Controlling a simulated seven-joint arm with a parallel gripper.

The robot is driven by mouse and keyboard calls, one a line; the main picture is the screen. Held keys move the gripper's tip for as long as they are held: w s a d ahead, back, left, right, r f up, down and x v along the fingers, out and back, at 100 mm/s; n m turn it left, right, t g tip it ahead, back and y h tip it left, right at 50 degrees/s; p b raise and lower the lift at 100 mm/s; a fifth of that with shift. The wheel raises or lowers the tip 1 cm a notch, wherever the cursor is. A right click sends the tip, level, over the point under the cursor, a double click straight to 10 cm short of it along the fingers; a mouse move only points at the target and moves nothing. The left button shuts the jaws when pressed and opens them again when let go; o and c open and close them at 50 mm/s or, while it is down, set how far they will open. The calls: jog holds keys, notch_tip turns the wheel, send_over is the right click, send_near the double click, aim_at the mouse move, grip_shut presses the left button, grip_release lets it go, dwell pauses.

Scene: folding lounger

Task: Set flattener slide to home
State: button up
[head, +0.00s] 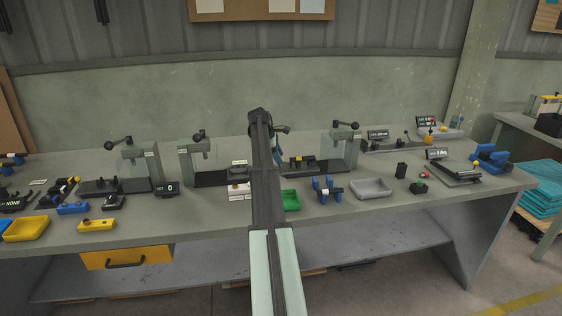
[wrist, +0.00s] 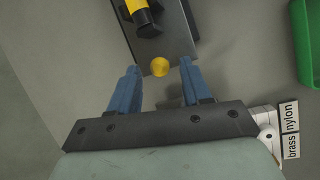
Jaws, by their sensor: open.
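In the wrist view my gripper (wrist: 160,68) is open, with one blue finger on each side of a round yellow knob (wrist: 160,67). The knob sits at the near end of a dark plate (wrist: 177,42). I cannot tell whether the fingers touch it or what height they are at. A black and yellow part (wrist: 144,20) lies farther up the plate. No label here names the flattener slide, so I cannot tell for sure that this is it. In the head view my arm hides most of the gripper and the bench below.
A green tray (wrist: 308,45) lies right of the plate, and brass and nylon labels (wrist: 291,132) lie lower right. In the head view, presses with ball-ended levers stand at left (head: 140,165), middle (head: 198,160) and right (head: 341,148). A grey tray (head: 371,188) is farther right.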

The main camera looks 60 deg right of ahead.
jog(key=shift+x, duration=1.6)
grip_shut()
